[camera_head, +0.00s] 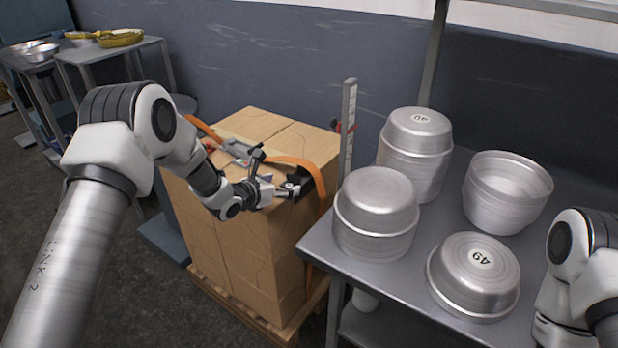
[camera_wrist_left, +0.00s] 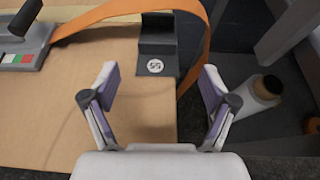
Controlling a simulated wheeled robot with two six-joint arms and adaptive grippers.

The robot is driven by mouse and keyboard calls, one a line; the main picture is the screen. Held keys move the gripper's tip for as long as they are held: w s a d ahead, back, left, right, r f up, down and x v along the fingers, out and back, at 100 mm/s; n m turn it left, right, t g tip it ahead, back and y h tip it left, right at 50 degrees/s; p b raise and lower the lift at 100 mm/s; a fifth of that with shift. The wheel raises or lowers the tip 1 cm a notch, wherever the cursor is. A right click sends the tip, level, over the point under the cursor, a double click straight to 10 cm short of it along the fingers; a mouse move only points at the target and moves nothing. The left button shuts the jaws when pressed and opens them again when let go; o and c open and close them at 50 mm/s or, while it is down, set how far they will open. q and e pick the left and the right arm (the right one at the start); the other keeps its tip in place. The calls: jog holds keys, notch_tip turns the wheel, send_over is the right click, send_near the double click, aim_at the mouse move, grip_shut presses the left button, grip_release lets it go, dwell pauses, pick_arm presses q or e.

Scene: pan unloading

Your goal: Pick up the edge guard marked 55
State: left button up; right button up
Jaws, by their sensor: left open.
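In the head view the edge guard (camera_head: 307,180) sits at the box's right edge, partly hidden by my gripper. My left gripper (camera_head: 284,180) is beside it, above the box top. In the left wrist view the open fingers (camera_wrist_left: 158,90) are empty, and the guard lies ahead of them, roughly centred between them. My right gripper is not visible; only part of my right arm shows at the lower right.
The large cardboard box (camera_head: 240,240) stands on a wooden pallet (camera_head: 250,318). A grey strap tool (camera_wrist_left: 28,42) lies on the box. To the right, a metal table (camera_head: 352,258) holds several pans, some stacked. A white bottle (camera_wrist_left: 267,88) stands below, beside the box.

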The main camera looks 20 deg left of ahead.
aim_at(293, 179)
pick_arm(q)
jog(key=shift+w+r, duration=0.1)
jog(key=shift+w, duration=0.35)
jog(key=x, duration=0.4)
jog(key=shift+w+d, duration=0.1)
jog(key=shift+w, duration=0.2)
jog(key=shift+s, duration=0.1)
jog(key=shift+r, duration=0.1)
jog(key=shift+c, duration=1.4)
jog(key=c, duration=1.1)
jog(key=shift+s, duration=0.1)
